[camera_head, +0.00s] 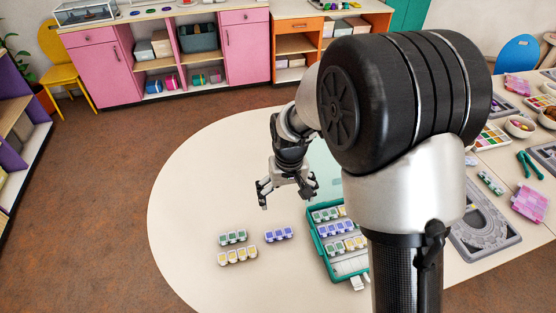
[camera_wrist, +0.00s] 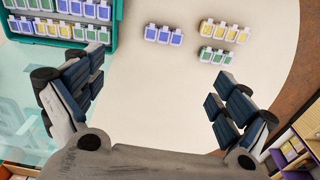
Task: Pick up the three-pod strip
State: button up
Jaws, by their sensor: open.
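A blue-purple pod strip (camera_head: 278,233) lies on the pale round-ended table; in the wrist view the blue-purple strip (camera_wrist: 163,35) seems to have three pods. A green strip (camera_head: 232,237) lies to its left, also seemingly of three pods; the green strip shows in the wrist view too (camera_wrist: 215,57). A longer yellow strip (camera_head: 237,256) of several pods lies beside the green one. My gripper (camera_head: 288,190) is open and empty above the table, beyond the strips in the head view. In the wrist view its spread fingers (camera_wrist: 152,85) have bare table between them.
A teal case (camera_head: 327,254) holding several rows of strips stands right of the loose strips, partly hidden by my arm; its translucent lid (camera_wrist: 25,95) is open. A grey curved board (camera_head: 483,228) lies farther right. The table's left part is clear.

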notch_tip(320, 180, down, 8)
jog(key=a, duration=0.2)
jog(key=b, duration=0.3)
send_over(279, 234)
jog(key=s, duration=0.1)
jog(key=shift+g, duration=0.4)
notch_tip(279, 234, down, 11)
jog(key=shift+a, duration=0.1)
jog(key=shift+w+f+b, duration=0.2)
jog(key=shift+f+b, duration=0.15)
jog(key=shift+f, duration=0.65)
jog(key=shift+w+f+b, duration=0.15)
jog(key=shift+f+b, duration=0.2)
jog(key=shift+f, duration=0.6)
jog(key=shift+w+f+b, duration=0.2)
jog(key=shift+f+b, duration=0.15)
jog(key=shift+f, duration=0.65)
jog(key=c, duration=1)
jog(key=shift+r, duration=0.15)
jog(key=shift+c, duration=0.2)
